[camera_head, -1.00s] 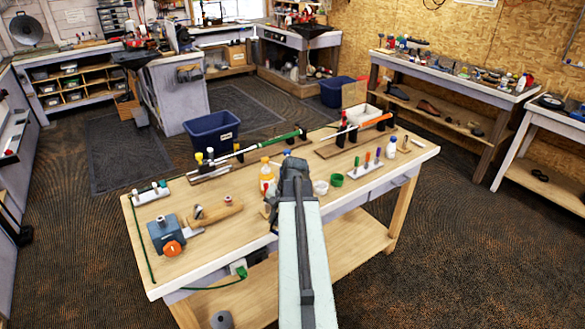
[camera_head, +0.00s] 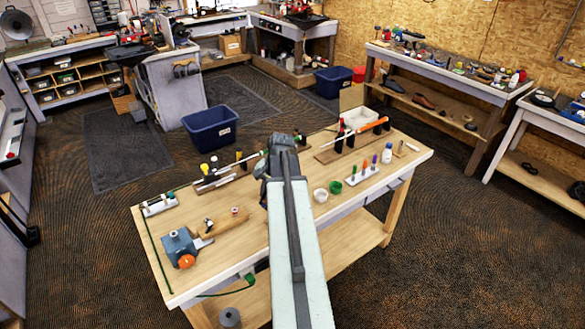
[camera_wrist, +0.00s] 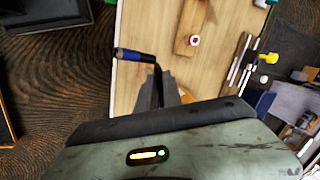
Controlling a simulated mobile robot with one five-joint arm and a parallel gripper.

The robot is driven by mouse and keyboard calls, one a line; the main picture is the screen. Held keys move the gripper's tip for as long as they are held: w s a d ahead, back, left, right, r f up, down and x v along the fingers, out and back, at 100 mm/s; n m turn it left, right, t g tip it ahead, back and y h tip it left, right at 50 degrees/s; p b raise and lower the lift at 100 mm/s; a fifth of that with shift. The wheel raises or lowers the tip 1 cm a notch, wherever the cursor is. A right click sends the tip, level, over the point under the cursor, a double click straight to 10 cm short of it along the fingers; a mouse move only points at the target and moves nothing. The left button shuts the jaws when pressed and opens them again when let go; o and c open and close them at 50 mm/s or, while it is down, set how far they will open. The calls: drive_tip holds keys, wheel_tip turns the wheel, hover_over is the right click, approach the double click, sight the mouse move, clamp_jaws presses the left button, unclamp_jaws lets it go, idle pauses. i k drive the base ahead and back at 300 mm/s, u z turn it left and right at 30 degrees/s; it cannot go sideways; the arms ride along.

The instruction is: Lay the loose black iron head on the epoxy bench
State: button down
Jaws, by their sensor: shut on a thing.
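The wooden-topped bench (camera_head: 235,255) stands in front of me, with small mixing cups on it; I take it for the epoxy bench. My gripper (camera_head: 282,142) is over the middle of this bench in the head view. In the wrist view its dark fingers (camera_wrist: 166,88) are closed on a slim dark piece with a black and blue end (camera_wrist: 135,55), which sticks out to the left over the bench edge. I cannot make out whether this piece is the black iron head. My arm hides it in the head view.
A blue-grey vise (camera_head: 180,248) and a wooden block (camera_head: 223,222) lie left of my gripper. Clubs in stands (camera_head: 225,172) line the far edge. A white cup (camera_head: 320,195), green cup (camera_head: 335,187) and white bottle (camera_head: 387,153) stand right. The front middle top looks clear.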

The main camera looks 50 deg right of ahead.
sight(230, 204)
drive_tip(key=i, duration=0.85)
